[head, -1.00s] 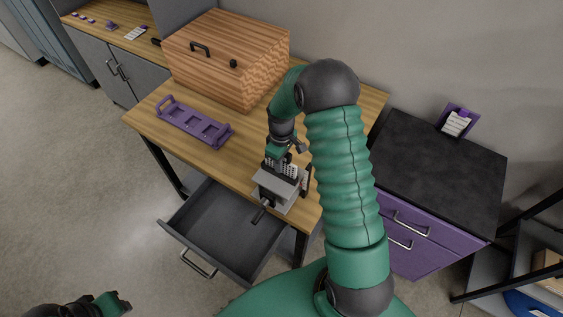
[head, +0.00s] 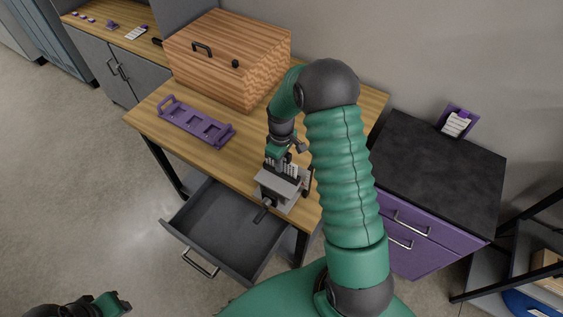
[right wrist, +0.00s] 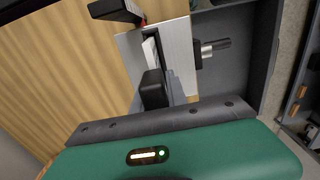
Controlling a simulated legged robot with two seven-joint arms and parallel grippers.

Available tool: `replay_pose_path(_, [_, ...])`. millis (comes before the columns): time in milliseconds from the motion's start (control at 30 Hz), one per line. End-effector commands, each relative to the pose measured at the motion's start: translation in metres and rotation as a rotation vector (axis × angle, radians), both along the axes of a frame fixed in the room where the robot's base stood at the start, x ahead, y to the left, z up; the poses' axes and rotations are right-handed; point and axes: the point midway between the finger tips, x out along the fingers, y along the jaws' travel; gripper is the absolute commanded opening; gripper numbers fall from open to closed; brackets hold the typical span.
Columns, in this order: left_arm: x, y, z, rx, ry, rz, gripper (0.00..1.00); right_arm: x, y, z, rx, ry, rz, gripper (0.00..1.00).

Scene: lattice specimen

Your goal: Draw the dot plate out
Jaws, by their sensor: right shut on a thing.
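The dot plate (head: 291,170) is a pale, dotted plate standing in a grey vise (head: 280,187) at the table's front edge. My right gripper (head: 280,163) is over the vise and shut on the plate. In the right wrist view, the plate (right wrist: 151,52) is a thin white strip between my two dark fingers, beside the vise's pale jaw (right wrist: 181,55). Its lower part is hidden in the vise, so I cannot tell how deep it sits. My left gripper (head: 121,304) is at the lower left, far from the table, its opening unclear.
A purple rack (head: 196,123) with slots lies on the table to the left. A wooden box (head: 226,60) stands behind. An open grey drawer (head: 222,228) juts out below the vise handle (head: 264,212). A purple cabinet with a black top (head: 440,165) stands right.

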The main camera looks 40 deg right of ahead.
Motion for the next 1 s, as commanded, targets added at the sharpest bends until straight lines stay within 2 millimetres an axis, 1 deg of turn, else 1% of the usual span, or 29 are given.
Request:
replay_pose_path(667, [0.000, 0.000, 0.009, 0.000, 0.000, 0.000, 0.36, 0.000, 0.000, 0.010, 0.001, -0.001, 0.000, 0.00])
replay_pose_path(1000, [0.000, 0.000, 0.033, 0.000, 0.000, 0.000, 0.36, 0.000, 0.000, 0.039, 0.000, -0.001, 0.000, 0.00])
